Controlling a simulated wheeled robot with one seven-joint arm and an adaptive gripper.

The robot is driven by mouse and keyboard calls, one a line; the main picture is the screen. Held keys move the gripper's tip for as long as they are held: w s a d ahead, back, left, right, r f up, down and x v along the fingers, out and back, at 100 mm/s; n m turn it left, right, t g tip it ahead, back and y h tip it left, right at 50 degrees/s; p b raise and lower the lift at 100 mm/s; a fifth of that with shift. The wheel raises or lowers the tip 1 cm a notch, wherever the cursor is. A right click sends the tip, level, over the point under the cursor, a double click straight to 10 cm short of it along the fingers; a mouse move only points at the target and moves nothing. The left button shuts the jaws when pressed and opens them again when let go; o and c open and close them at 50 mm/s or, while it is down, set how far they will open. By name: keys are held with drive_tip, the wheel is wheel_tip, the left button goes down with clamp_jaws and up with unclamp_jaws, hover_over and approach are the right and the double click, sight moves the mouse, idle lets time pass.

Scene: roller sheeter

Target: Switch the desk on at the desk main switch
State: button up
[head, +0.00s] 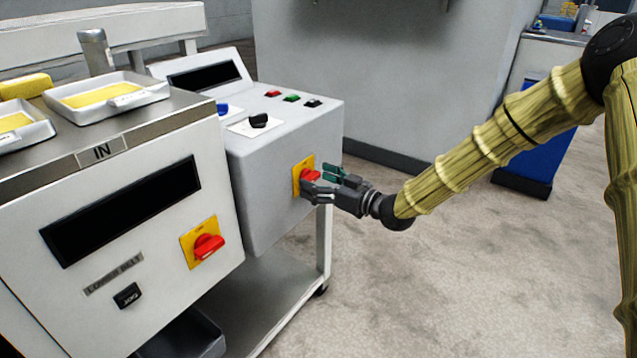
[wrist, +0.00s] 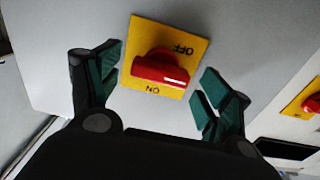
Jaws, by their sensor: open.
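The desk main switch is a red rotary knob (head: 309,175) on a yellow plate (head: 297,178), on the side face of the grey control desk (head: 270,170). In the wrist view the red knob (wrist: 160,70) sits on its yellow plate (wrist: 140,35), with OFF and ON lettering appearing upside down. The knob's grip bar lies nearly crosswise in that view; I cannot tell its setting for sure. My gripper (head: 318,181) is open at the switch. In the wrist view its green-padded fingers stand left and right of the knob, with visible gaps.
A similar red switch on a yellow plate (head: 204,246) is on the machine front marked IN, left of the desk; its plate edge also shows in the wrist view (wrist: 301,98). Buttons and a black knob (head: 258,121) are on the desk top.

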drive_tip(key=shift+c, duration=0.2)
drive_tip(key=c, duration=1)
drive_tip(key=shift+r+p, duration=0.1)
drive_tip(key=shift+p, duration=0.3)
drive_tip(key=m+p, duration=0.3)
drive_tip(key=p, duration=0.1)
drive_tip(key=shift+r+m, duration=0.15)
drive_tip(key=shift+m, duration=0.25)
drive_tip(key=m+p, duration=0.6)
drive_tip(key=m, duration=0.3)
drive_tip(key=shift+f, duration=0.2)
drive_tip(key=m+p, duration=0.2)
drive_tip(key=m, duration=0.3)
drive_tip(key=shift+d+f, duration=0.1)
drive_tip(key=shift+f, duration=0.05)
